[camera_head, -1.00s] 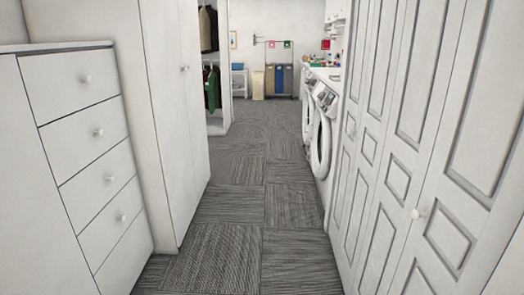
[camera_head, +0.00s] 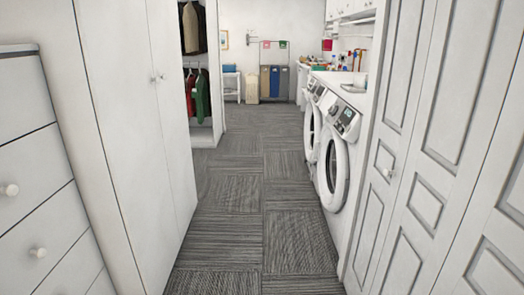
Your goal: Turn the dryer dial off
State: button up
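Two white front-loading machines stand side by side along the right wall, ahead of me. The nearer machine (camera_head: 340,150) has a round door and a dark display with a dial on its sloped panel (camera_head: 345,117). The farther machine (camera_head: 313,122) is partly hidden behind the nearer one. I cannot tell which of them is the dryer, and the dial settings are too small to read. My gripper and arm are not in view.
White panelled doors (camera_head: 440,150) line the right side. A white cabinet (camera_head: 130,120) and a drawer unit (camera_head: 38,190) line the left. An open wardrobe with hanging clothes (camera_head: 200,92) is farther on. Sorting bins (camera_head: 275,83) stand at the back. The grey carpet aisle (camera_head: 235,190) is clear.

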aim_at(332, 110)
jog(key=i, duration=1.5)
jog(key=i+j+z, duration=0.2)
jog(key=i+z, duration=0.25)
jog(key=i, duration=0.3)
jog(key=i+j+z, duration=0.45)
jog(key=i, duration=0.25)
jog(key=i+j+z, duration=0.45)
jog(key=i+j, duration=0.15)
